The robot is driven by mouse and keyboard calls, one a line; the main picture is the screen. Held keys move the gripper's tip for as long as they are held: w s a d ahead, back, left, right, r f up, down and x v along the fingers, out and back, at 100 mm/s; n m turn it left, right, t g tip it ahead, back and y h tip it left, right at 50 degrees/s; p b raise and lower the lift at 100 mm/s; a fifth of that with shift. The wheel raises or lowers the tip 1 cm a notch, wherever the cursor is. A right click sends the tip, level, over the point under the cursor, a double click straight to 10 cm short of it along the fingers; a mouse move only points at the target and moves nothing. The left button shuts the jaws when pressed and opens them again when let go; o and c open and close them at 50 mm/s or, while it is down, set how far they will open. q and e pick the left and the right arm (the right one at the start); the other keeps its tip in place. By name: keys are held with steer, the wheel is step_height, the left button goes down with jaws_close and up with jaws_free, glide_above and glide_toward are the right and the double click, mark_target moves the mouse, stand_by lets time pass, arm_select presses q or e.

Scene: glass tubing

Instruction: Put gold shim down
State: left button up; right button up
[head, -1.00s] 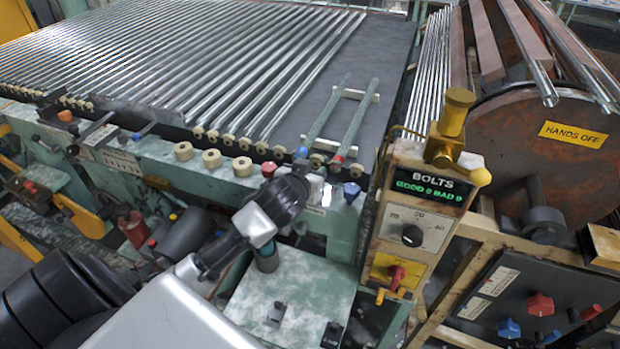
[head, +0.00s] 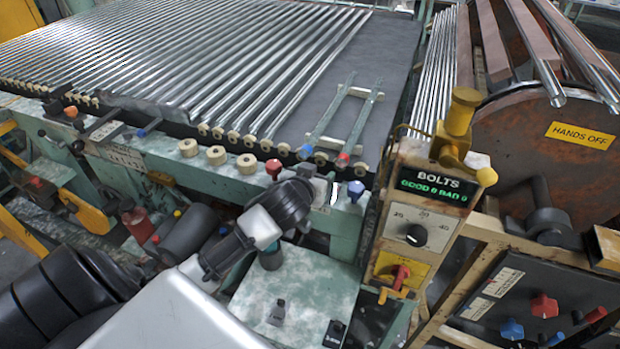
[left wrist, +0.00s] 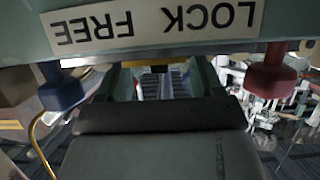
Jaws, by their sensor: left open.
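I cannot make out the gold shim for certain. In the left wrist view a small yellowish strip (left wrist: 157,68) shows beyond the dark gripper body, and I cannot tell whether it is the shim. My left gripper (head: 314,187) is at the front edge of the green machine, between a red knob (head: 273,168) and a blue knob (head: 355,189). It is open, but its fingertips are largely hidden by my wrist in the head view. In the left wrist view, the red knob (left wrist: 272,78) and blue knob (left wrist: 61,88) flank it. My right gripper is not in view.
A bed of glass tubes (head: 190,60) lies behind, with several cream rollers (head: 217,155) along its front. A control box (head: 418,215) marked BOLTS stands close on the right. A "LOCK FREE" label (left wrist: 155,25) appears upside down. A pale green plate (head: 300,290) lies in front.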

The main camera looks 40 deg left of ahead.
arm_select(q)
steer(key=shift+s+d+r, duration=0.15)
steer(key=shift+s, duration=0.25)
steer(key=v, duration=1.1)
steer(key=shift+s, duration=0.1)
